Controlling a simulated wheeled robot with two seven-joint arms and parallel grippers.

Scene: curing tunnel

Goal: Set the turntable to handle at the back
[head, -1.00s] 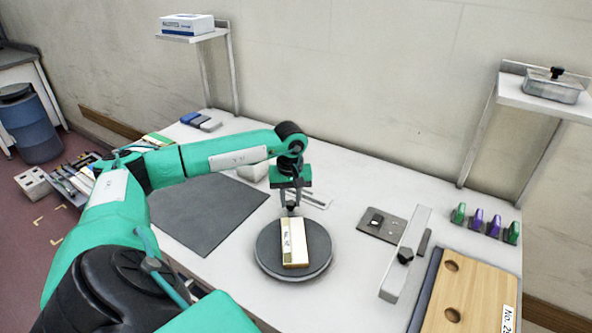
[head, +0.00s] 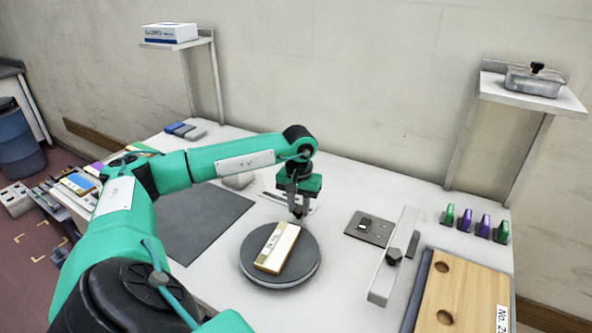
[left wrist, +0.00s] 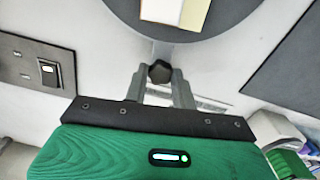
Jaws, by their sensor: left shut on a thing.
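The dark round turntable (head: 307,262) lies on the white table, with a cream block (head: 278,248) with a label on top, tilted toward the upper right. It also shows at the top of the left wrist view (left wrist: 216,20). Its handle, a short bar ending in a dark knob (left wrist: 160,72), sticks out from the rim. My left gripper (head: 299,213) is at the turntable's back edge, a little right of its middle. In the left wrist view its fingers (left wrist: 161,80) are shut on the knob. In the head view the gripper mostly hides the handle. My right gripper is not in view.
A dark mat (head: 205,222) lies left of the turntable. Right of it are a grey plate with a switch (head: 370,228), a pale bar with a knob (head: 400,240) and a wooden board with holes (head: 465,290). Several coloured clips (head: 482,224) stand at the back right.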

